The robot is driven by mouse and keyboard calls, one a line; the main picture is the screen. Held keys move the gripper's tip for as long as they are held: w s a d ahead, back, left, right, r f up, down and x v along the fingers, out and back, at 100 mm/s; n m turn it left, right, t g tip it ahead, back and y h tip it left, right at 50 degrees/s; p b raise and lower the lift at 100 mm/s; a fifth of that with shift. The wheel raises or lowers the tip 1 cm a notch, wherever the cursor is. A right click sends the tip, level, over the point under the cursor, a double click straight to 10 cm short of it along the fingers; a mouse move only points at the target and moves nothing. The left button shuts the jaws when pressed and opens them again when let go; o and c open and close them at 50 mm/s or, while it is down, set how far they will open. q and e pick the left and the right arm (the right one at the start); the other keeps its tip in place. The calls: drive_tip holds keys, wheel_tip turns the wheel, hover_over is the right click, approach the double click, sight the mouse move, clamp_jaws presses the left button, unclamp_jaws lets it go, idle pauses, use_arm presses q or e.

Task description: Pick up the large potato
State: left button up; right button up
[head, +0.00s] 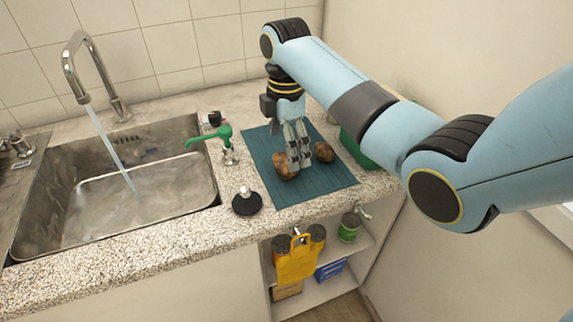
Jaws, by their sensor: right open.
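Two brown potatoes lie on a teal ribbed mat (320,188) on the counter. The left potato (281,168) is partly hidden by my right gripper, and the right potato (323,152) is beside it. The left one looks a little larger, but partial hiding makes this uncertain. My right gripper (298,166) points down with its fingers open, right at the left potato. I cannot tell whether the fingers touch it. My left gripper is not in view.
A sink (130,190) with running water is at the left. A green tap-like handle (212,138) and a black stopper (246,201) stand between sink and mat. A green container (366,153) is behind my right arm. A shelf with jars and a yellow item (297,260) is below the counter.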

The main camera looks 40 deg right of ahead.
sight(286, 159)
wheel_tip(286, 159, down, 6)
drive_tip(key=shift+r, duration=0.15)
drive_tip(key=c, duration=1.4)
